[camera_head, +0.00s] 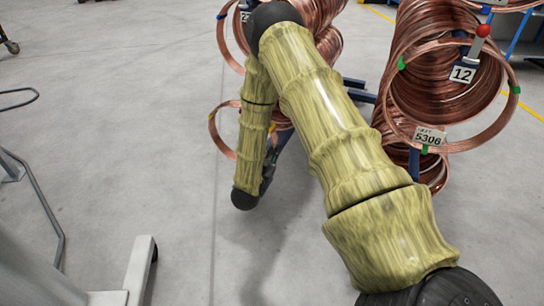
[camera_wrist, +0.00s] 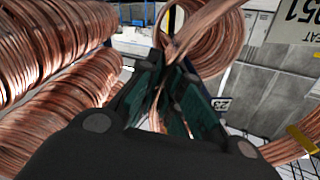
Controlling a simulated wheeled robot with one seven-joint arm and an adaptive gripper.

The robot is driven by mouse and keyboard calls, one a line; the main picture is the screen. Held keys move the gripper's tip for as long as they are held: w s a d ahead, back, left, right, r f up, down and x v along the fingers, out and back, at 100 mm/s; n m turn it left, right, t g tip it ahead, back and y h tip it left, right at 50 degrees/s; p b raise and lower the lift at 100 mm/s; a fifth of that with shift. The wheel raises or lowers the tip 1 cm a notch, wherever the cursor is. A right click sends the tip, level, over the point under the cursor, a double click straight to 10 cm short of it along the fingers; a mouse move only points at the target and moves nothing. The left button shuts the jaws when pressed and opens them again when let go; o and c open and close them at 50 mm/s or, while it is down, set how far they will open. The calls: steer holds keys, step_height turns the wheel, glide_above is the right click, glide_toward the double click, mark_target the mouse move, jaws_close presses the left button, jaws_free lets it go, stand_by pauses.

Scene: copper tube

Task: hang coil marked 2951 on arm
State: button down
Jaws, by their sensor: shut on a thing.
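My gripper (camera_wrist: 165,85) is shut on a copper coil (camera_wrist: 185,38), whose strands run up and away from between the fingers in the wrist view. A white tag (camera_wrist: 298,22) hangs at the upper right there, cut off and upside down; part of a number ending in 51 shows. In the head view the held coil (camera_head: 217,140) shows beside my forearm with a yellow clip on it, mostly hidden by my arm. My gripper (camera_head: 268,172) is partly hidden there too. A small plate marked 23 (camera_wrist: 221,104) shows just right of the fingers.
A rack arm with plate 12 (camera_head: 462,74) and a red ball tip (camera_head: 483,31) carries coils at the right, one tagged 5306 (camera_head: 428,137). More coils (camera_head: 318,15) hang behind my arm. Large coils (camera_wrist: 50,45) fill the left of the wrist view.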

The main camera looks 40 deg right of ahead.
steer(key=f+b+x, duration=0.1)
steer(key=x, duration=1.4)
steer(key=shift+d+f+b, duration=0.2)
steer(key=shift+f+b, duration=0.15)
stand_by(1.2)
stand_by(0.6)
steer(key=c, duration=1.5)
jaws_free()
steer(key=shift+s+a+f, duration=0.1)
steer(key=shift+f, duration=0.05)
steer(key=v, duration=1.2)
